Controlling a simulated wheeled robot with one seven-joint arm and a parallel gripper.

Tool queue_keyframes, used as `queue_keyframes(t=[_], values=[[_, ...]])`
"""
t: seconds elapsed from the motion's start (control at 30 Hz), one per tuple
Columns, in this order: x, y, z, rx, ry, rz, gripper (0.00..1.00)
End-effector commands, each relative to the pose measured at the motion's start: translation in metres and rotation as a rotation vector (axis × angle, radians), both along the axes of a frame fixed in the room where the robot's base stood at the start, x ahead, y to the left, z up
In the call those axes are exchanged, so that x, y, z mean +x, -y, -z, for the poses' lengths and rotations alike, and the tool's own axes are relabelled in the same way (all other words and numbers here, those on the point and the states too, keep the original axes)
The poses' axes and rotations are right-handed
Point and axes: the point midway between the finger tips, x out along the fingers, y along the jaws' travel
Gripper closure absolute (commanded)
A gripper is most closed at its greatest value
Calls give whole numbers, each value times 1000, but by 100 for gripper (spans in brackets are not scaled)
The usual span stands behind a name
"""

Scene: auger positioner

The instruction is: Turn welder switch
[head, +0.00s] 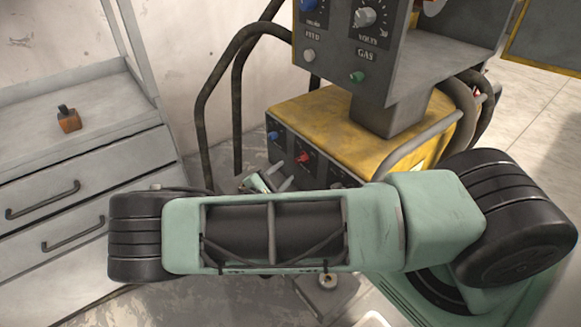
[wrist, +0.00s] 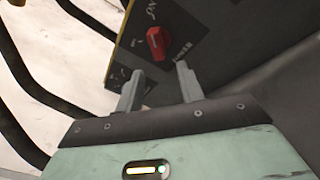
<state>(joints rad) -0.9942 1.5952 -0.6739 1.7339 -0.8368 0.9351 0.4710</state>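The welder's switch is a red knob (wrist: 157,42) on a dark panel in the wrist view, with "ON" lettering above it. A small red knob (head: 303,158) shows on the welder's lower front panel in the head view and looks like the same one. My gripper (wrist: 160,68) is open and empty. Its two grey fingers point at the panel, one to the lower left and one to the lower right of the red knob, apart from it. In the head view the gripper (head: 272,180) is partly hidden behind my arm, just left of the panel.
The yellow welder body (head: 300,105) carries a grey upper control box (head: 375,70) with more knobs. Black cables (head: 205,110) loop at its left. A grey drawer cabinet (head: 80,170) stands at the left with a small orange object (head: 68,122) on top.

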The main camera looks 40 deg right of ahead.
Motion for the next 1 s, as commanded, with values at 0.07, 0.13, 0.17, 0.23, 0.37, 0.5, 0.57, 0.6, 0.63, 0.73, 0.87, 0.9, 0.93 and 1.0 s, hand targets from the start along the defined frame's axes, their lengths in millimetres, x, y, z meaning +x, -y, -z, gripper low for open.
queue_keyframes(t=[0.07, 0.13, 0.17, 0.23, 0.37, 0.5, 0.57, 0.6, 0.63, 0.73, 0.87, 0.9, 0.93, 1.0], values=[[-5, -21, 1, 4, 0, -5, 62], [-11, -36, 1, 3, 0, -3, 62], [-13, -43, 1, 3, -1, -4, 62], [-18, -58, 1, 4, 0, -3, 62], [-26, -83, 1, 3, -1, -2, 62], [-32, -101, 1, 3, 0, -3, 62], [-34, -106, 1, 2, 0, -1, 62], [-35, -108, 1, 3, -1, 0, 62], [-36, -110, 1, 3, -1, 0, 62], [-37, -112, 0, 2, -2, -1, 62], [-37, -112, 0, 1, -1, 0, 62], [-36, -112, 0, 1, -1, 0, 62], [-36, -112, 0, 1, -1, 0, 62], [-36, -112, 0, 1, 0, 0, 62]])
